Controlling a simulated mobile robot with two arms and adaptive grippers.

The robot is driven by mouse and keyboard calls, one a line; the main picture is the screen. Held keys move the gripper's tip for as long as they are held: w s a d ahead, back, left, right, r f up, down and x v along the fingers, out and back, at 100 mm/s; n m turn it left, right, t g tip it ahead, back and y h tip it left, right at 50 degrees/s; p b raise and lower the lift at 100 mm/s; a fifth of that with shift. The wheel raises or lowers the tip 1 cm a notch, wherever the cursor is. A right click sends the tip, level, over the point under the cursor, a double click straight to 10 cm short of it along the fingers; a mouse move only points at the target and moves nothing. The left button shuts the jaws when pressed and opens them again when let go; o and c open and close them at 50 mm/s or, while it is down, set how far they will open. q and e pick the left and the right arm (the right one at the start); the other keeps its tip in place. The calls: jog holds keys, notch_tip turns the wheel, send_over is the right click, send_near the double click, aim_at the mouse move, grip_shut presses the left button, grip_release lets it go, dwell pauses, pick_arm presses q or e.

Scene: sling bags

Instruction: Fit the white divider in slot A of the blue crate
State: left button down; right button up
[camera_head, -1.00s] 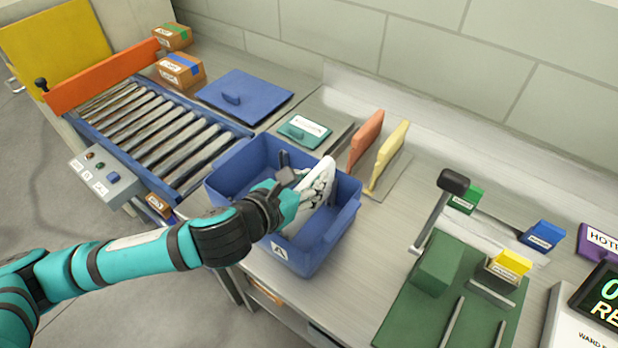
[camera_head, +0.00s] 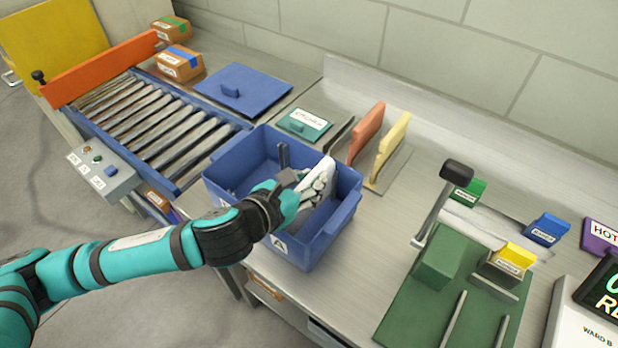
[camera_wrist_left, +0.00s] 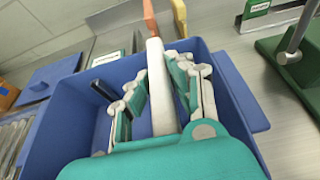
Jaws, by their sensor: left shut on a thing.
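The blue crate (camera_head: 335,222) stands on the bench, open at the top, with a label "A" on its front wall. My left gripper (camera_head: 300,192) reaches into the crate opening and is shut on the white divider (camera_head: 326,172). In the left wrist view the white divider (camera_wrist_left: 160,90) stands upright between the two fingers of the gripper (camera_wrist_left: 155,88). Its lower edge is hidden by the gripper, so I cannot tell whether it sits in a slot. A dark slot rail (camera_head: 284,155) shows on the crate's far inner wall. My right gripper is not in view.
A red divider (camera_head: 367,132) and a yellow divider (camera_head: 390,150) stand in a rack behind the crate. A blue lid (camera_head: 236,92) lies at the back. A roller conveyor (camera_head: 150,130) is left, a green fixture with a lever (camera_head: 437,262) right.

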pick_arm(q)
jog(key=shift+f+b, duration=0.6)
jog(key=shift+f, duration=0.5)
jog(key=c, duration=1.2)
grip_release()
jog(key=shift+s+f, duration=0.1)
jog(key=shift+o, duration=0.5)
jog(key=shift+f, duration=0.1)
jog(key=shift+s+a, duration=0.3)
jog(key=shift+s, duration=0.05)
jog(key=v, duration=0.6)
jog(key=shift+s+a+r, duration=0.15)
jog(key=shift+r, duration=0.4)
